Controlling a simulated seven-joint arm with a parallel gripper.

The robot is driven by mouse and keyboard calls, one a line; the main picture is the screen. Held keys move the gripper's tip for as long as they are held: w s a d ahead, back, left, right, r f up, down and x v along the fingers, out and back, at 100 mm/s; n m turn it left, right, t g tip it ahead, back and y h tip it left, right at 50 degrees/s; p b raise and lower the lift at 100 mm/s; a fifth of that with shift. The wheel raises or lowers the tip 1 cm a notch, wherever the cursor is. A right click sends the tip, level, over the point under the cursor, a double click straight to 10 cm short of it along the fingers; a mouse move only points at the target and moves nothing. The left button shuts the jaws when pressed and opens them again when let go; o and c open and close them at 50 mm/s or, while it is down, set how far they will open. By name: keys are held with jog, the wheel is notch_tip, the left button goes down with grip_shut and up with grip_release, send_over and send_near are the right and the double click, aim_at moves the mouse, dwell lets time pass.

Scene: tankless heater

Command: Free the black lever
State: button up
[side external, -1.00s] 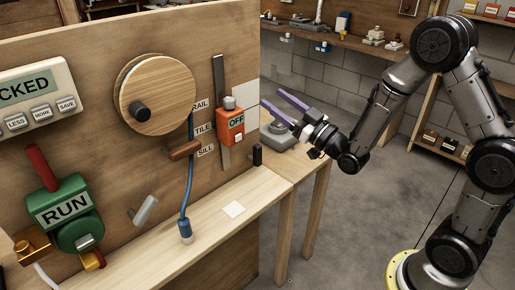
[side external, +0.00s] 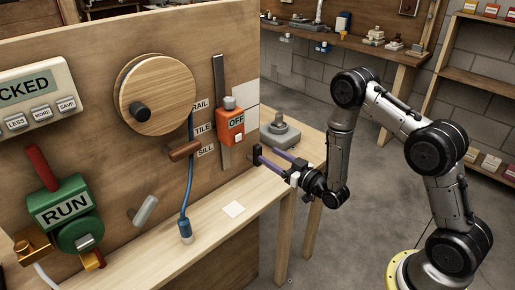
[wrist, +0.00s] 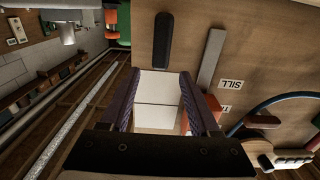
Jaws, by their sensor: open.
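The black lever is a short, rounded black bar (wrist: 163,40) on the wooden panel in the wrist view. In the side view, a small dark upright piece (side external: 257,155) at the panel's lower right edge looks like the same lever, partly overlapped by my fingers. My gripper (side external: 263,154) is open, its purple fingers reaching left to the panel edge. In the wrist view my gripper (wrist: 160,74) has its fingertips spread either side of the lever's near end, just short of it. I cannot tell whether they touch it.
An orange OFF box (side external: 230,127) sits on a grey metal strip (side external: 219,75), just above left of my gripper. A blue cable (side external: 188,185) hangs to the wooden ledge (side external: 205,222). A green RUN unit (side external: 68,212) and wooden wheel (side external: 155,95) are further left.

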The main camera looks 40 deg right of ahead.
aim_at(260, 149)
jog(key=w, duration=0.6)
jog(key=shift+w, duration=0.4)
grip_shut()
dwell(1.0)
